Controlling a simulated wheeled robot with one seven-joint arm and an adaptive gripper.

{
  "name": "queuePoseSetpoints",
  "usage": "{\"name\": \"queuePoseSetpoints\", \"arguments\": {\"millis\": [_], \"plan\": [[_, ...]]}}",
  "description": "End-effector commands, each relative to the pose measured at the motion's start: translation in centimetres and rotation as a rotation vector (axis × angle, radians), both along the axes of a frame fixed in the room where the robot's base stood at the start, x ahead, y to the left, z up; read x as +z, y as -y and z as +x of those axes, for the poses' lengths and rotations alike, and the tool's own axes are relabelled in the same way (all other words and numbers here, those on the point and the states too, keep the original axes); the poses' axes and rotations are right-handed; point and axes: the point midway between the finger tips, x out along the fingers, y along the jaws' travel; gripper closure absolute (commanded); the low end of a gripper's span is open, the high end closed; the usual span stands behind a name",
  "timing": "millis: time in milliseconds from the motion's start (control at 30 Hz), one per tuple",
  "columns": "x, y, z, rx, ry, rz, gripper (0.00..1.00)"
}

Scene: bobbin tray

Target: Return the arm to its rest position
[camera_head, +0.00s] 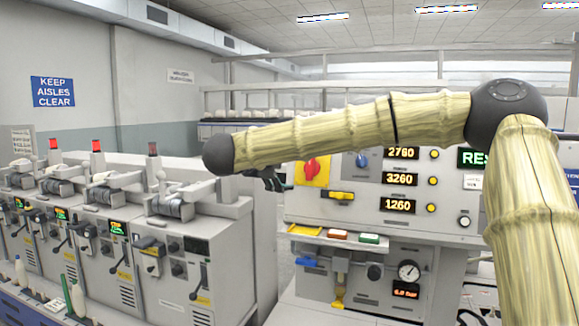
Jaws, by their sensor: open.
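My arm (330,135), in a pale yellow segmented cover with dark grey joints, reaches up from the lower right. It bends at the elbow joint (507,108) and runs left across the picture to a dark rounded wrist joint (219,154). My gripper (271,181) shows only in part, as dark fingers below the forearm, in front of the gap between the machines and the control panel. It is open, and I see nothing held in it. The rest of it is hidden behind the arm.
A row of grey winding machines (191,262) with levers and signal lamps stands at left. A bottle (78,298) stands before them. A control panel (350,211) with numeric displays, a red knob (311,169) and a gauge (409,270) is behind my arm. An open aisle lies between them.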

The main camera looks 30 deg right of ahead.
Motion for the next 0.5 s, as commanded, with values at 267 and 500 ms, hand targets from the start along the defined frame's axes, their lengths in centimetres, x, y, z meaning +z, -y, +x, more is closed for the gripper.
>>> {"name": "queuePoseSetpoints", "arguments": {"millis": [267,500], "plan": [[-0.01,-0.01,0.01,0.000,0.000,0.000,0.07],[-0.45,-0.18,0.22,0.009,-0.007,-0.006,0.07]]}}
